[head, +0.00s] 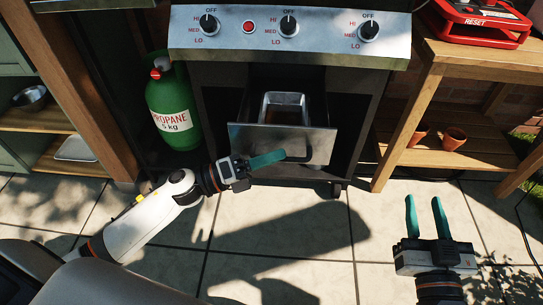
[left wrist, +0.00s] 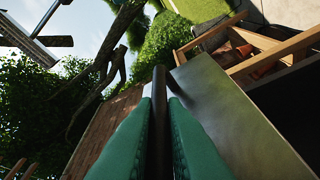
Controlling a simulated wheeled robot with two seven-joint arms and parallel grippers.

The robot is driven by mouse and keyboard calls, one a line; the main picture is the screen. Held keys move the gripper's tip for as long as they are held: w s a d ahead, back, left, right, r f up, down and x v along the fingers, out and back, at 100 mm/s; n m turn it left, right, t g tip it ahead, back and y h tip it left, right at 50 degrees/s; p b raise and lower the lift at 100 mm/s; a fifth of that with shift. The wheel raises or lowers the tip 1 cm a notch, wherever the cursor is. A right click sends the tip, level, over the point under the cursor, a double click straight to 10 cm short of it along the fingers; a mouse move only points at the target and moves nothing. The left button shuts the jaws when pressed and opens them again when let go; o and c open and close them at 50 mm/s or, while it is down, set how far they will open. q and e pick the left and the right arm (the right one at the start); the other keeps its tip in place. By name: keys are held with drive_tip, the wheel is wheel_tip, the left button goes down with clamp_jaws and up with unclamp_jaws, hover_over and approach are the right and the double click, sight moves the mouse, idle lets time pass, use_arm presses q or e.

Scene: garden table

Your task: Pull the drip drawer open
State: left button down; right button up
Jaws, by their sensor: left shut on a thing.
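The drip drawer (head: 242,136) sits below the grill's control panel. It stands partly pulled out, with a metal pan (head: 285,99) visible inside behind its front. My left gripper (head: 284,155) reaches in from the left and is shut on the dark drawer handle (head: 304,157). In the left wrist view the handle (left wrist: 158,88) lies between the green fingers (left wrist: 158,105), beside the drawer's flat front (left wrist: 225,110). My right gripper (head: 424,200) is open and empty, over the paving at the lower right, apart from the drawer.
A green propane bottle (head: 173,108) stands left of the drawer. The grill's knob panel (head: 330,36) is above. A wooden shelf with small pots (head: 453,138) is at the right, with a red device (head: 478,22) on top. The tiled floor in front is clear.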

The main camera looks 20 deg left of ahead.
use_arm(q)
drive_tip(key=c, duration=1.5)
unclamp_jaws()
drive_tip(key=shift+a, duration=0.1)
